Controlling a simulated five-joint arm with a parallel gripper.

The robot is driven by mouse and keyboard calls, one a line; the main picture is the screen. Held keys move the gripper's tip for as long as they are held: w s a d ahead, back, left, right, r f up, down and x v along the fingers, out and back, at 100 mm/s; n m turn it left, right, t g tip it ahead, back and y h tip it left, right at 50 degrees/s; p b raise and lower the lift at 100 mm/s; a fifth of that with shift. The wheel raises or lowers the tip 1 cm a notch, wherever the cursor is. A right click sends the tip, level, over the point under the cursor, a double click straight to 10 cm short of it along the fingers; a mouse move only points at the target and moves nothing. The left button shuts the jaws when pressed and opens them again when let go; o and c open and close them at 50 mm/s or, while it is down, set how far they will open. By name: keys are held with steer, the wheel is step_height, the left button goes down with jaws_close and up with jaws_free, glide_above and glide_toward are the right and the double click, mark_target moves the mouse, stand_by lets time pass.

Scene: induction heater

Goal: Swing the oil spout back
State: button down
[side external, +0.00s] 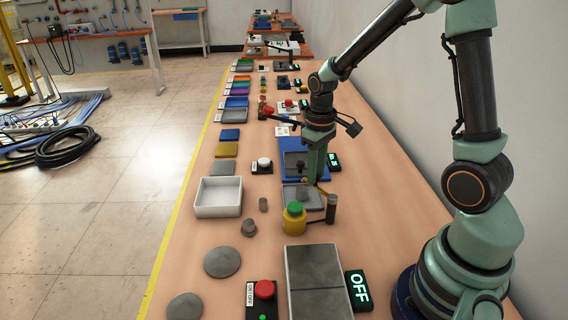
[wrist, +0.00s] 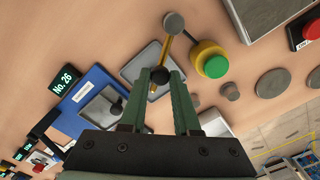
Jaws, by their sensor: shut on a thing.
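The oil spout is a thin brass-coloured rod (wrist: 166,50) running from a grey upright post (wrist: 175,22). In the side view the post (side external: 331,208) stands at the right of a yellow can with a green top (side external: 294,217), which also shows in the wrist view (wrist: 210,62). My gripper (wrist: 160,76) is shut on the spout, toward the end away from the post. In the side view my gripper (side external: 313,182) is low over a shallow grey tray (side external: 302,204); its fingers partly hide the spout there.
A blue station with a grey box (side external: 294,163) and a "No. 26" display (side external: 334,162) stands behind. An open white box (side external: 218,197) is at left. A grey plate (side external: 318,270), an "OFF" display (side external: 359,290) and a red button (side external: 264,289) are nearer the camera.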

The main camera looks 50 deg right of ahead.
steer(key=shift+d+r, duration=0.1)
steer(key=shift+d, duration=0.05)
stand_by(0.3)
steer(key=s+d+m, duration=0.4)
steer(key=s+m, duration=0.3)
steer(key=m, duration=1.1)
steer(key=shift+d, duration=0.25)
stand_by(0.4)
steer(key=c, duration=0.6)
jaws_free()
steer(key=shift+c, duration=0.2)
step_height(320, 180, up, 12)
